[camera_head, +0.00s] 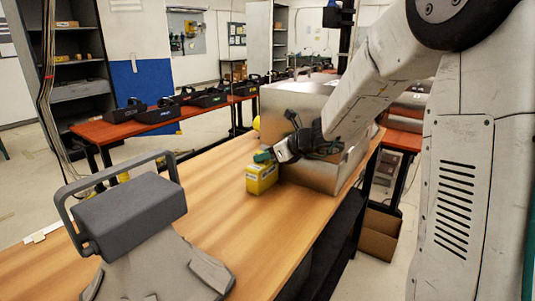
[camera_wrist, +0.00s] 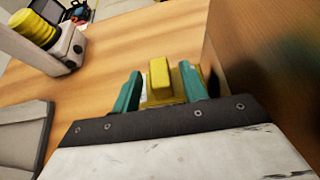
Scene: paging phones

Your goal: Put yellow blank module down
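The yellow blank module (camera_head: 262,179) is a small boxy block with a pale label, beside the metal box on the wooden table. My gripper (camera_head: 272,157) is at its top, and its green fingers show in the wrist view (camera_wrist: 160,88). There the module (camera_wrist: 160,76) sits between both fingers, which appear closed on its sides. The module is upright and close to the tabletop. I cannot tell whether its underside touches the wood.
The metal box (camera_head: 288,104) stands immediately right of the module. A grey handled device (camera_head: 130,205) is at the near left of the wooden table (camera_head: 222,213). Bare wood lies between them. A yellow-topped device (camera_wrist: 62,48) shows in the wrist view. Dark handled cases stand on a red table (camera_head: 100,131) behind.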

